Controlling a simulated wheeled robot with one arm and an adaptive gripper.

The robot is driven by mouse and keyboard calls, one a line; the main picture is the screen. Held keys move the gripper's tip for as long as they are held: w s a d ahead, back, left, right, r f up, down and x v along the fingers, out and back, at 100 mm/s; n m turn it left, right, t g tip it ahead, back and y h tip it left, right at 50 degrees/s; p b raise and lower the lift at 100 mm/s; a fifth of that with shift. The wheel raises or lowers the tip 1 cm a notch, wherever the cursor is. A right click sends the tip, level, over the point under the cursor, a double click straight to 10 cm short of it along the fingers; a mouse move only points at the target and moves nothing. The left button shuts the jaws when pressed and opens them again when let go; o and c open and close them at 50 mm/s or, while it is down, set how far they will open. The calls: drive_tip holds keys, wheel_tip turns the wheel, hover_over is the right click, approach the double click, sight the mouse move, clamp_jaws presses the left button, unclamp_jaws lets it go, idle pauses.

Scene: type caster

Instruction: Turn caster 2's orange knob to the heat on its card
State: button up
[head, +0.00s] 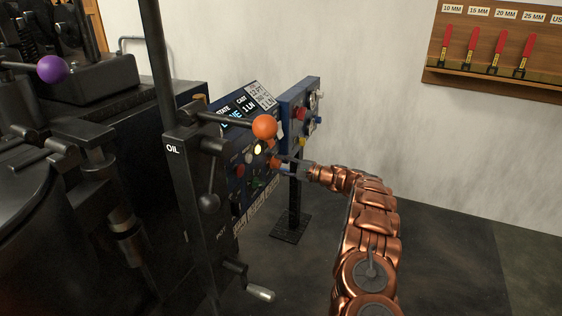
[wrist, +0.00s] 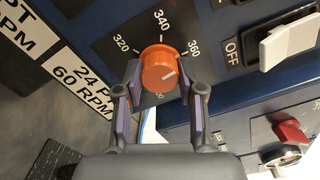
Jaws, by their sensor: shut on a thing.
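The orange knob (wrist: 158,68) sits on a dark dial plate on the caster's blue panel. Around it in the wrist view are the marks 320, 340 and 360; lower marks are hidden. A short white line on the knob's face lies on its right side, slanting slightly upward. My gripper (wrist: 158,98) is shut on the knob, a finger on each side. In the head view my gripper (head: 283,161) reaches the panel from the right. A white card (head: 261,93) is at the top of the panel; its print is too small to read surely.
A lever with an orange ball (head: 264,127) stands out in front of the panel, above my gripper. In the wrist view a white switch (wrist: 290,42) by an OFF label and a red knob (wrist: 291,132) are to the right. A tool rack (head: 497,45) hangs on the wall.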

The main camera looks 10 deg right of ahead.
drive_tip(key=shift+m+p, duration=0.3)
drive_tip(key=shift+m, duration=0.4)
drive_tip(key=o, duration=1.1)
drive_tip(key=shift+o, duration=0.2)
drive_tip(key=v, duration=1.2)
